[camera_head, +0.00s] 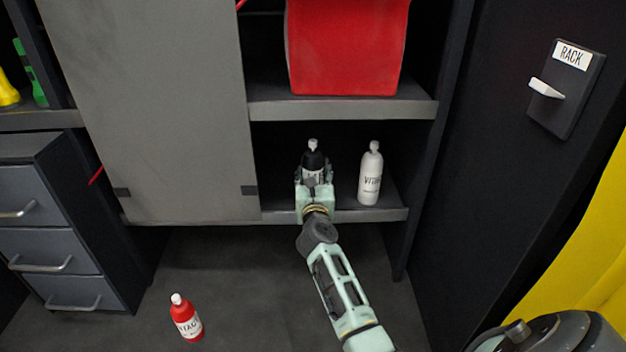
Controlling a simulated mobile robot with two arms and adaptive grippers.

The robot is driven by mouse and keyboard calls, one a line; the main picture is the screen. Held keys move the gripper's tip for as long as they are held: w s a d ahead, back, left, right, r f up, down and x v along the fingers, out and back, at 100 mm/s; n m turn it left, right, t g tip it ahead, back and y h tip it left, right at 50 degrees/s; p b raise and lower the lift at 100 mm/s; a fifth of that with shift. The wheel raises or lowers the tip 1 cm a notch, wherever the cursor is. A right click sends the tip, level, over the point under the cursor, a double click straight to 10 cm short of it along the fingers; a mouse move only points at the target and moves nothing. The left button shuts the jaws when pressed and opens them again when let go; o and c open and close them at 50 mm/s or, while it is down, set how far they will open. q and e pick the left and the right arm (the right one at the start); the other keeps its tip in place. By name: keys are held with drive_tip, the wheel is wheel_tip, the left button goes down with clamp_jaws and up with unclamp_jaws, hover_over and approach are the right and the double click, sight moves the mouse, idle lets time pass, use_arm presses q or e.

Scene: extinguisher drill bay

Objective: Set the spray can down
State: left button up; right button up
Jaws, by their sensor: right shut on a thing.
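My right gripper (314,180) is at the lower shelf (278,215), shut on a black spray can (313,160) with a white nozzle. The can is upright, and its lower part is hidden by my gripper, so I cannot tell whether its base touches the shelf. A white spray can (370,175) stands upright on the same shelf, just to the right and apart from my gripper. A red spray can (186,318) stands on the floor at the lower left. My left gripper is not in view.
A red box (346,45) sits on the upper shelf (342,110). A grey panel (160,100) covers the left of the cabinet. A drawer unit (50,230) stands left. A rack sign (568,85) is on the dark right wall. The floor (240,280) in front is mostly clear.

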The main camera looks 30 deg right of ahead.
drive_tip(key=shift+w+f, duration=0.1)
drive_tip(key=shift+f, duration=0.1)
drive_tip(key=shift+f, duration=0.15)
drive_tip(key=o, duration=1.5)
drive_tip(key=shift+c, duration=0.2)
drive_tip(key=shift+r, duration=0.25)
drive_tip(key=v, duration=1.2)
drive_tip(key=shift+f, duration=0.2)
